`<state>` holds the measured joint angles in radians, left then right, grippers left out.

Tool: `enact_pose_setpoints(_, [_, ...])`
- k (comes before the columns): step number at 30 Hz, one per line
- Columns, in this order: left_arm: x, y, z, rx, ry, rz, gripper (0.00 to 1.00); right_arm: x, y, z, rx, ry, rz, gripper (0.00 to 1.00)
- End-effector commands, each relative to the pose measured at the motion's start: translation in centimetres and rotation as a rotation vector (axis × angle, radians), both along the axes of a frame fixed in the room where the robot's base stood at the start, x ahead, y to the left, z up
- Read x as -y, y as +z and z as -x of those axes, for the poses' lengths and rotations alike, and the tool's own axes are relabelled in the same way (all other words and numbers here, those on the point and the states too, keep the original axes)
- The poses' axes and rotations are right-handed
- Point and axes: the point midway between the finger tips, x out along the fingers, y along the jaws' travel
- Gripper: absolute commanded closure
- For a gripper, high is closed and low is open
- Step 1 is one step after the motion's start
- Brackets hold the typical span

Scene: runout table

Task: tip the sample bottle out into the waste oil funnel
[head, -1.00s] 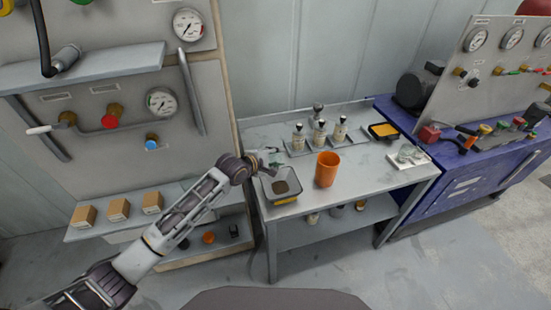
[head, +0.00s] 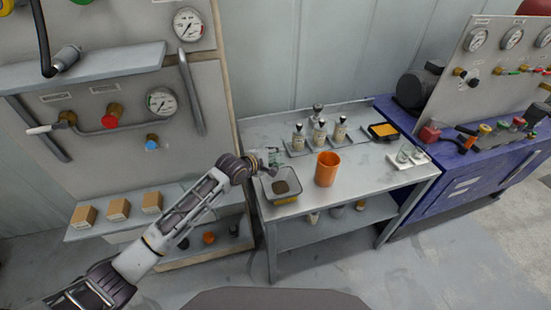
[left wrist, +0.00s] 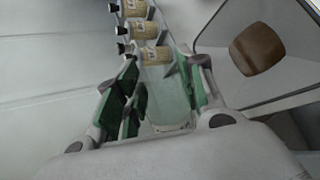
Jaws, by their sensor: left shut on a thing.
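My left gripper (head: 268,161) is at the back left corner of the bench, just behind the waste oil funnel (head: 268,195). It is shut on a clear glass sample bottle (head: 275,155). In the left wrist view the see-through bottle (left wrist: 168,98) is between the green finger pads of the gripper (left wrist: 160,95). I cannot tell whether there is liquid in it. The funnel is a square, light-rimmed basin with a dark brown middle; its rim (left wrist: 218,75) and brown middle also show at the upper right of the left wrist view. My right gripper is not in view.
An orange cup (head: 327,170) stands close to the right of the funnel. Several labelled bottles (head: 319,134) stand on trays at the back of the bench (head: 365,170). Small glasses (head: 405,154) stand on a white tray at the right. The panel rig (head: 185,100) rises at the left.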

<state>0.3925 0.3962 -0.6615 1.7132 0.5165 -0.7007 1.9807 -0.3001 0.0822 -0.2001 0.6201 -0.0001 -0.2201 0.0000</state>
Motion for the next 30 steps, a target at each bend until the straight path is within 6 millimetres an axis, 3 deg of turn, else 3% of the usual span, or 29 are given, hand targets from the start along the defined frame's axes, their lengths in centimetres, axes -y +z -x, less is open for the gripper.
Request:
enact_pose_setpoints(11, [0.0, -0.2, 0.0, -0.013, 0.001, 0.024, 0.83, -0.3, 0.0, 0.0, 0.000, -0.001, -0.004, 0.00])
enact_pose_setpoints(18, [0.5, -1.6, 0.8, -0.063, 0.002, 0.119, 0.83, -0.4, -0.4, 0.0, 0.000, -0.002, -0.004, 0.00])
enact_pose_setpoints(25, [-0.8, -2.5, 0.0, -0.119, 0.068, 0.249, 0.83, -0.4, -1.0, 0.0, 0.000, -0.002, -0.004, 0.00])
enact_pose_setpoints(30, [-1.4, -1.9, -0.7, -0.154, 0.082, 0.339, 0.83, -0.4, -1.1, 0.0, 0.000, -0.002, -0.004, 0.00])
